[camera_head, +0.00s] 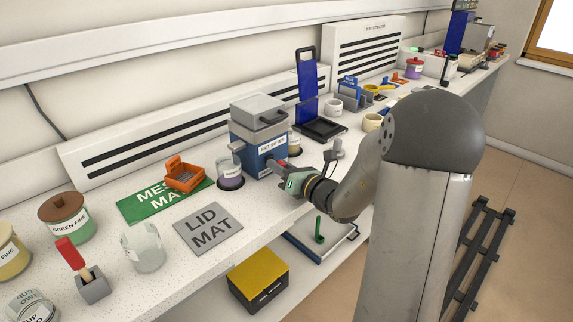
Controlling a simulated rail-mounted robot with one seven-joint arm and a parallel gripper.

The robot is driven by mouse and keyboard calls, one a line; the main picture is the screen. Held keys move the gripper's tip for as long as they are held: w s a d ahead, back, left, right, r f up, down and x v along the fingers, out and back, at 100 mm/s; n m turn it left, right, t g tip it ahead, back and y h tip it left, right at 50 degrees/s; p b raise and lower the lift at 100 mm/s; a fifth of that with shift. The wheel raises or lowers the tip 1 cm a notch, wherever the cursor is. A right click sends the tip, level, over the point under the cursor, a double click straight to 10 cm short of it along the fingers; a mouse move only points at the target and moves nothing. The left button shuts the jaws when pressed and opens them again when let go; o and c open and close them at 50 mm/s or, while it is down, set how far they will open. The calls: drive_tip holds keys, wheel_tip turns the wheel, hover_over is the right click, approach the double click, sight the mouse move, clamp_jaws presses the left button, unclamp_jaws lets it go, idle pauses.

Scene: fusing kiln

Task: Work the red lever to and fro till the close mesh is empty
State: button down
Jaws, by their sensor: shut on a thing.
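The blue sifter box (246,148) with a grey lid (257,108) stands on the counter, its label facing my arm. My gripper (279,167) is at the lower right of its front face, shut on the red lever, of which only a small reddish bit shows between the jaws. The lid is down on the box, so I cannot see any mesh or frit inside. An orange mesh tray (184,177) rests on the green mesh mat (143,206). A jar with purple contents (230,172) stands against the left side of the box.
The grey lid mat (208,229) is bare. A blue upright panel (307,80) and cups are behind. A yellow-topped box (257,276) is below.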

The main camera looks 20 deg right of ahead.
drive_tip(key=shift+s+a, duration=0.25)
drive_tip(key=shift+a, duration=0.4)
drive_tip(key=shift+f, duration=0.1)
drive_tip(key=c, duration=1.2)
unclamp_jaws()
drive_tip(key=shift+a, duration=0.1)
drive_tip(key=shift+o, duration=0.2)
drive_tip(key=shift+s, duration=0.1)
drive_tip(key=shift+s+d, duration=0.3)
drive_tip(key=v, duration=1.6)
drive_tip(key=shift+s, duration=0.25)
drive_tip(key=shift+d, duration=0.1)
